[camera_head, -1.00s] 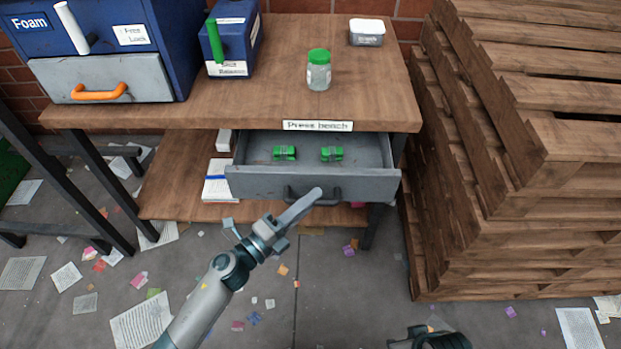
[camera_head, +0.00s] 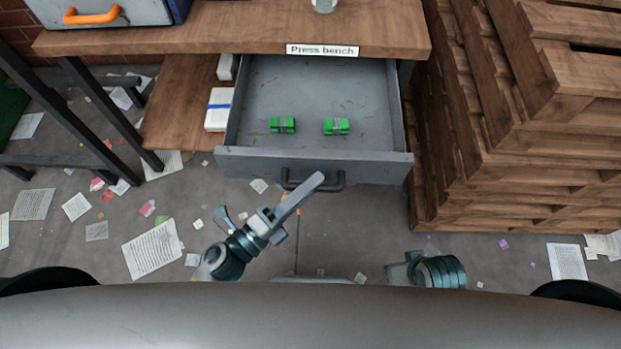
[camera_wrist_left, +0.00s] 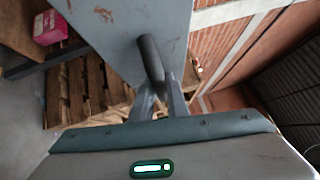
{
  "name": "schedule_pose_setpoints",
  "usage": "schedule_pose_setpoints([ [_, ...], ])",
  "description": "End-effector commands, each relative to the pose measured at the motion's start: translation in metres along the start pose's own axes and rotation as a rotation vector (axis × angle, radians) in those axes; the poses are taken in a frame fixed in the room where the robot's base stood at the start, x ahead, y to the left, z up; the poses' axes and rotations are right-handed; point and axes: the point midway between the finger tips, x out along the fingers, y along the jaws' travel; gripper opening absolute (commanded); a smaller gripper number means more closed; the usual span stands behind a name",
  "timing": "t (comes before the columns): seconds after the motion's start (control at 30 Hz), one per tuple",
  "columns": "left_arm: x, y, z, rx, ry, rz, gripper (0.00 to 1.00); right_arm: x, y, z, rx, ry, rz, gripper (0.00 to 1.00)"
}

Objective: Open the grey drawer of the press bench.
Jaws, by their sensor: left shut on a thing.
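The grey drawer (camera_head: 312,80) of the press bench (camera_head: 245,36) is pulled well out, and its inside shows. Two green items with grey bands, a left one (camera_head: 283,125) and a right one (camera_head: 336,126), lie on its floor. The dark bar handle (camera_head: 331,186) is on the drawer front (camera_head: 240,163). My left gripper (camera_head: 318,182) is at the handle, shut on it. In the left wrist view the handle (camera_wrist_left: 151,58) runs between the fingers (camera_wrist_left: 160,98). My right gripper (camera_head: 395,268) is low at the right, away from the drawer; its fingers do not show clearly.
Stacked wooden pallets (camera_head: 480,150) stand close to the drawer's right. A shelf (camera_head: 185,105) under the bench holds a white box (camera_head: 219,109). A jar (camera_head: 325,4) is on the bench top. Papers litter the floor, which is otherwise open before the drawer.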

Motion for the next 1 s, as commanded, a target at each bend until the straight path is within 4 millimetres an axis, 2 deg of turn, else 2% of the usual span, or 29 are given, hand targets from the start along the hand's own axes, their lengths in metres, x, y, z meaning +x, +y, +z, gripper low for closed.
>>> schedule_pose_setpoints([
  [0.13,0.0,0.001,0.001,0.001,-0.001,0.002,0.0,0.0,0.0,0.0,0.0,0.001,0.0,0.31],
  [0.17,0.0,0.001,0.001,0.0,-0.001,0.002,0.19,0.0,0.0,0.0,0.0,0.001,0.0,0.31],
  [0.2,0.0,0.001,0.001,0.0,-0.001,0.002,0.22,0.0,0.0,0.0,0.0,0.001,0.0,0.31],
  [0.73,-0.001,0.001,0.0,0.0,-0.001,0.001,0.22,0.0,-0.001,0.001,0.0,0.001,-0.001,0.31],
  [1.0,-0.019,0.002,0.0,-0.002,-0.001,0.001,0.22,0.0,-0.002,0.0,0.0,0.009,-0.005,0.31],
])
